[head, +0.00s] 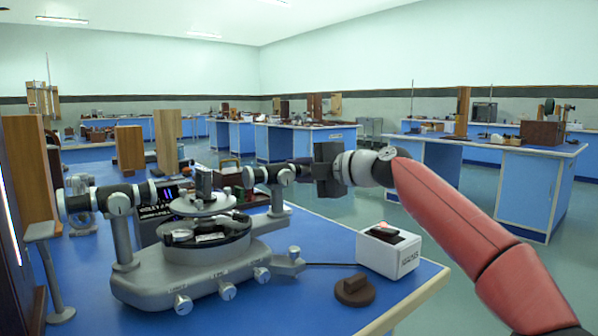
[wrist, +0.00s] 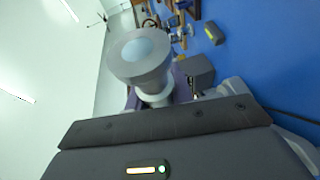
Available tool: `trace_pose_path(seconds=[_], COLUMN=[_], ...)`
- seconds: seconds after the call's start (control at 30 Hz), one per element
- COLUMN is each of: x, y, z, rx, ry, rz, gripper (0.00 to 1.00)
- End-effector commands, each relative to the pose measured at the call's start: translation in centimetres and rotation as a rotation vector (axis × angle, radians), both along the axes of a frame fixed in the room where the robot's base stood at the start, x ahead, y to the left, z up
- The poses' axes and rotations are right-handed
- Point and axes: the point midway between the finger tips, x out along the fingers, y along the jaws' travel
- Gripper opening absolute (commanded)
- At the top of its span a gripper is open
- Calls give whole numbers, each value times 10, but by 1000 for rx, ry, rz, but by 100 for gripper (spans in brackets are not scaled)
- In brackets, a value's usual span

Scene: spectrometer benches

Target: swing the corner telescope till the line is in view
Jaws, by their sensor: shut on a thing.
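The grey spectrometer (head: 190,280) stands on the blue bench in the head view, with a round prism table (head: 203,205) in its middle. Its telescope (head: 262,176) is the tube on the right side, on a post. My gripper (head: 312,170) is shut on the telescope's outer end, and its dark jaws hide part of it. In the wrist view the telescope's pale-blue round end (wrist: 140,50) shows beyond my gripper (wrist: 165,125). A second tube (head: 105,199) is at the left. A dark screen (head: 160,203) behind the prism table shows a coloured vertical line; the instrument partly hides it.
A white box (head: 390,252) with a dark top and a brown wooden knob (head: 354,290) stand on the bench at right. A cable (head: 330,264) runs to the box. A grey stand (head: 48,270) and wooden panels are at left. Other benches (head: 500,170) stand beyond open floor.

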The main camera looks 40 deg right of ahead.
Motion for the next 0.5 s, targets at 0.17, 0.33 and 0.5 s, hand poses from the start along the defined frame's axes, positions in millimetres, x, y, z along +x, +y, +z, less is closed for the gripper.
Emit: trace_pose_path(seconds=[0.17,0.33,0.5], x=[-8,-10,-10], y=[1,1,1], z=[-5,-1,-1], rx=[-1,0,1], ry=[-1,1,1], rz=[-37,-47,-46], gripper=[0,0,28])
